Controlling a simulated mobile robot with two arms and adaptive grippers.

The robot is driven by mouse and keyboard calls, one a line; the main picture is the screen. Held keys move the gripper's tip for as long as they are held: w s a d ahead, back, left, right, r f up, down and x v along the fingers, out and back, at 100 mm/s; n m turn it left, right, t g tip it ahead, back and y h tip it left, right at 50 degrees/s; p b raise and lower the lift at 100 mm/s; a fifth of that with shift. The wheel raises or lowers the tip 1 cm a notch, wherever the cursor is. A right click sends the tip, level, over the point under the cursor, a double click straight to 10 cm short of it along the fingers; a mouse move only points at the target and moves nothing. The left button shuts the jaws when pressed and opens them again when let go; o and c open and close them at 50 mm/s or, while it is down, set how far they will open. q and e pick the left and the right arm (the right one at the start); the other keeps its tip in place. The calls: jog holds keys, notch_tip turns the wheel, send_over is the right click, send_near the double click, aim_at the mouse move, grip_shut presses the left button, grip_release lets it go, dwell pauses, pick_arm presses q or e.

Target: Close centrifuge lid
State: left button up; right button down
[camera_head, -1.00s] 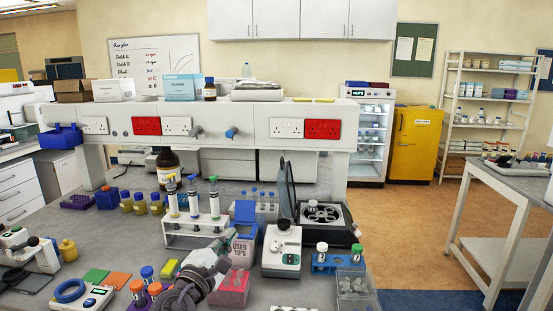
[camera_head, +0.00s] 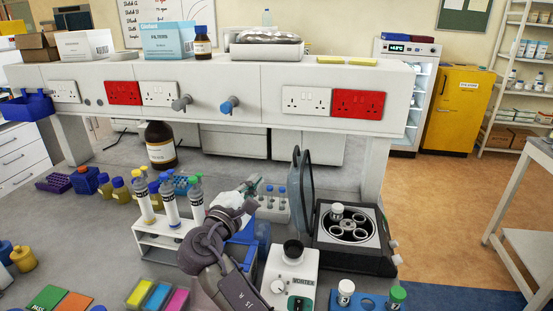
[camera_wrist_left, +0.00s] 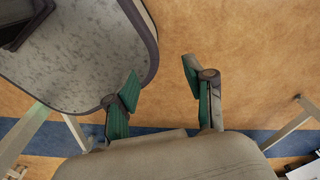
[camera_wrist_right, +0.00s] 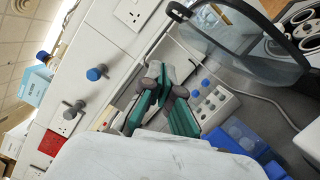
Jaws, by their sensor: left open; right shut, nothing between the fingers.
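The centrifuge (camera_head: 378,262) stands at the right of the bench in the head view, its rotor exposed. Its dark-rimmed lid (camera_head: 307,195) is open and stands upright at the left side of the body. The lid (camera_wrist_right: 240,62) also shows at the top right of the right wrist view. My right gripper (camera_head: 252,184) is shut and empty, to the left of the lid and apart from it; its closed fingers (camera_wrist_right: 160,75) show in its wrist view. My left gripper (camera_wrist_left: 160,76) is open and empty above the floor near a rounded table corner, outside the head view.
A vortex mixer (camera_head: 292,266) stands in front of the lid. A white tube rack (camera_head: 160,248) is left of my right arm. A white rack with blue-capped tubes (camera_head: 273,212) is just beyond my right gripper. A shelf with sockets (camera_head: 225,90) spans the back.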

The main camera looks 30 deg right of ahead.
pick_arm(q)
notch_tip(320, 180, up, 6)
jog(key=p, duration=0.6)
jog(key=shift+s, duration=0.3)
pick_arm(e)
jog(key=w+d+r, duration=0.2)
jog(key=w+d, duration=0.1)
jog(key=d, duration=0.7)
jog(key=shift+w+r, duration=0.25)
jog(key=shift+w, duration=0.1)
pick_arm(q)
jog(key=shift+s+f, duration=0.1)
pick_arm(e)
jog(key=shift+d, duration=0.15)
